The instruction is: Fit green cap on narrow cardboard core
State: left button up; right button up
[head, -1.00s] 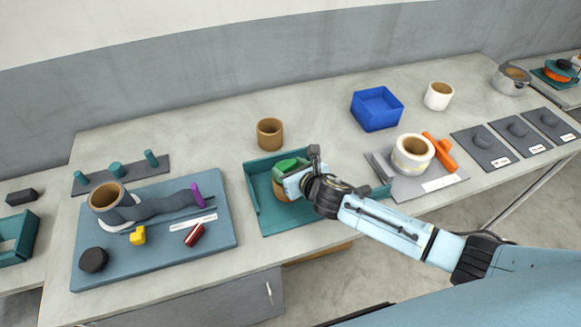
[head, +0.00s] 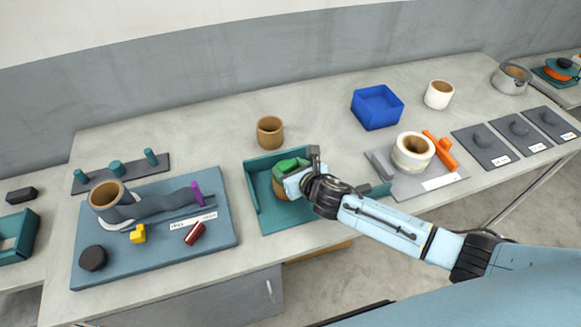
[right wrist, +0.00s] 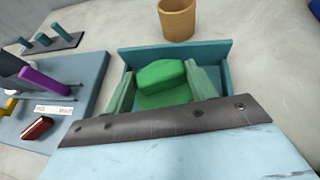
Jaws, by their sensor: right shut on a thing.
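The green cap (head: 287,165) is in the jaws of my right gripper (head: 297,172), over the teal tray. In the right wrist view the cap (right wrist: 163,78) has a raised bar on top, with a finger on each side. A brown cardboard core (head: 282,189) shows just below the cap in the tray, partly hidden by my gripper. The cap looks at or on the core's top; I cannot tell whether it is seated. Another cardboard core (head: 270,132) stands upright and open behind the tray. My left gripper is out of view.
The teal tray (head: 253,205) has low walls around the core. At left, a blue board (head: 160,265) holds a brown core, a yellow piece and a dark disc. A blue bin (head: 377,107) and a white roll (head: 413,152) stand to the right.

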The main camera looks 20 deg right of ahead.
jog(key=shift+f, duration=0.2)
jog(key=o, duration=0.7)
jog(key=shift+s, duration=0.1)
jog(key=p+v, duration=0.2)
jog(key=shift+s+r, duration=0.2)
jog(key=shift+s, duration=0.05)
jog(key=p+v, duration=0.3)
jog(key=v, duration=0.5)
jog(key=shift+s+d+f+p, duration=0.1)
jog(key=shift+s+d+p, duration=0.1)
jog(key=shift+p, duration=0.2)
jog(key=shift+a, duration=0.1)
